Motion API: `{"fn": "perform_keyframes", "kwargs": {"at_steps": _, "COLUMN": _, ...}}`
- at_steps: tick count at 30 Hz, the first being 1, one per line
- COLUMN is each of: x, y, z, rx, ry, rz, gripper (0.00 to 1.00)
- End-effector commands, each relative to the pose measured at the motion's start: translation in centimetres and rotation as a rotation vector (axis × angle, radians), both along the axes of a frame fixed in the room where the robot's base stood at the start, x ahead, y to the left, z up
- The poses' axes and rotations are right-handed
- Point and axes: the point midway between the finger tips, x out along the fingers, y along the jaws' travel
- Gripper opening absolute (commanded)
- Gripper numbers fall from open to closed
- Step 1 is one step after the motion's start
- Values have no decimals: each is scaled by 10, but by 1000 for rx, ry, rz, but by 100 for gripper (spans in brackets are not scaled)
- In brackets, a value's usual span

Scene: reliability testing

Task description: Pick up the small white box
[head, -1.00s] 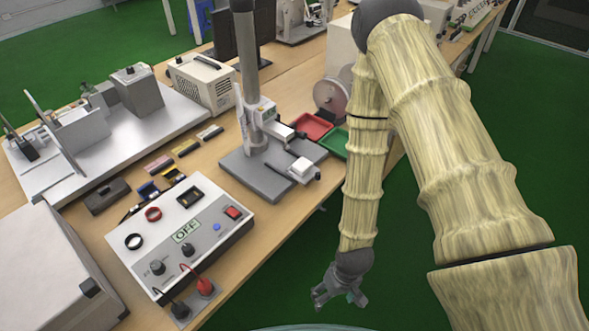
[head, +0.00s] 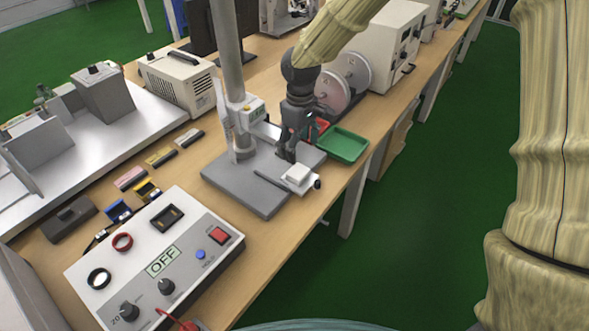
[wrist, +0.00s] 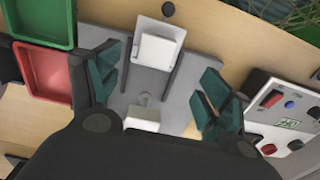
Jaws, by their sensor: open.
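The small white box (head: 298,172) sits on a pale plate at the front right corner of the grey test stand (head: 245,190). In the wrist view the white box (wrist: 157,49) shows at the upper middle, on the stand between two dark rails. My gripper (head: 287,154) is just behind and above the box, pointing down, beside the stand's column. In the wrist view my gripper (wrist: 158,80) has its dark green fingers spread wide, with nothing between them. The box appears ahead of the fingertips and apart from them.
A green tray (head: 343,145) and a partly hidden red tray (head: 321,127) lie right of the stand. The stand's upright column (head: 228,70) rises close to my gripper's left. The table edge is close to the box.

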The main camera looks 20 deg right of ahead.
Motion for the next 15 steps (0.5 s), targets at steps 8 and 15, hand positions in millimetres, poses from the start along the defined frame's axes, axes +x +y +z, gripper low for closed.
{"fn": "perform_keyframes", "kwargs": {"at_steps": 8, "x": 4, "y": -3, "z": -5, "rx": -13, "ry": -3, "rz": 10, "gripper": 79}}
{"fn": "perform_keyframes", "kwargs": {"at_steps": 15, "x": 3, "y": -2, "z": -37, "rx": -13, "ry": -3, "rz": 10, "gripper": 79}}
